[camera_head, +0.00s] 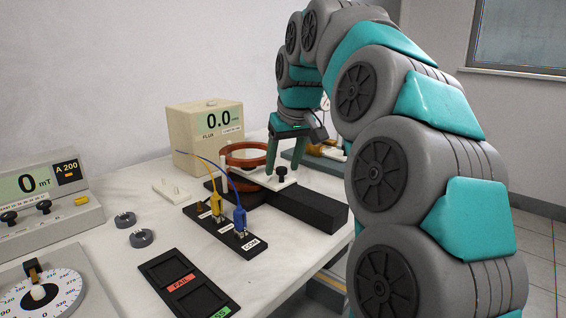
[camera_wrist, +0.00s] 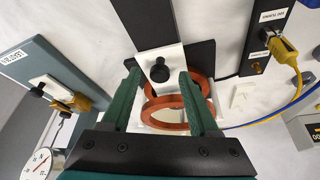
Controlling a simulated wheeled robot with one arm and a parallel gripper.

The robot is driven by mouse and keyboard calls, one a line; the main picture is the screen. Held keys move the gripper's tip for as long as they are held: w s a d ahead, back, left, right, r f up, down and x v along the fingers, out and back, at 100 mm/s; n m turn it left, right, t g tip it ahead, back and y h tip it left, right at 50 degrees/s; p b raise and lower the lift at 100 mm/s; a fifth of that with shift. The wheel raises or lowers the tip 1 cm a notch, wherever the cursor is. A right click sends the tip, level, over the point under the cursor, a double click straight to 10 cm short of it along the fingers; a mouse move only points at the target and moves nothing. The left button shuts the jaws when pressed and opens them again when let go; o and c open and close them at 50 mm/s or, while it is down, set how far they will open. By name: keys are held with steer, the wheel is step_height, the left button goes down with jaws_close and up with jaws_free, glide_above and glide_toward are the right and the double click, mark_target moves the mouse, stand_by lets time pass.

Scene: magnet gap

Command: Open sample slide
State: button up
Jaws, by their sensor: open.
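The sample slide is a white plate (camera_head: 262,182) with a black knob (camera_head: 281,172), beside the copper-coloured coils (camera_head: 246,154) on a dark base. In the wrist view the slide (camera_wrist: 157,55) lies on a black rail, its knob (camera_wrist: 159,72) upright and the coils (camera_wrist: 178,108) close by. My gripper (camera_head: 281,170) points down above the slide. In the wrist view its green fingers (camera_wrist: 158,75) are open, one on each side of the knob, with gaps showing. Nothing is held. I cannot tell how far the fingertips are above the plate.
A black terminal strip (camera_head: 225,232) with blue and yellow leads stands in front of the coils. A flux meter (camera_head: 207,137) stands behind. A black FAIL/PASS tray (camera_head: 188,285) and two small grey rings lie left. A grey-blue board (camera_wrist: 40,57) lies on the other side.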

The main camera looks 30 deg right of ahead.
steer(key=shift+f, duration=0.2)
jaws_close()
stand_by(0.5)
stand_by(0.9)
